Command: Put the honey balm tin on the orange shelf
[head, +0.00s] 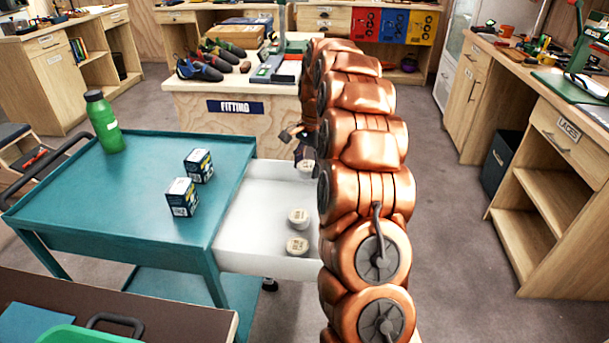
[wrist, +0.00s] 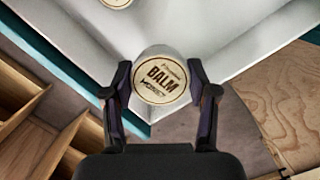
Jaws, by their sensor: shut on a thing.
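The honey balm tin is a small round white tin with a cream lid; in the wrist view its lid (wrist: 162,78) reads "BALM" and "HONEY". My gripper (wrist: 162,100) has a finger on each side of it and is shut on it. In the head view the gripper (head: 303,150) is beside my copper-coloured arm, with the held tin (head: 306,165) at the far end of the white drawer. How far the tin is above the drawer floor is unclear. I cannot make out an orange shelf in either view.
Two similar tins (head: 298,218) (head: 297,246) sit in the open white drawer (head: 262,200) of the teal cart (head: 130,200). A green bottle (head: 104,122) and two dark boxes (head: 182,197) (head: 198,165) stand on the cart. The "FITTING" bench (head: 236,125) is behind. Open floor lies right.

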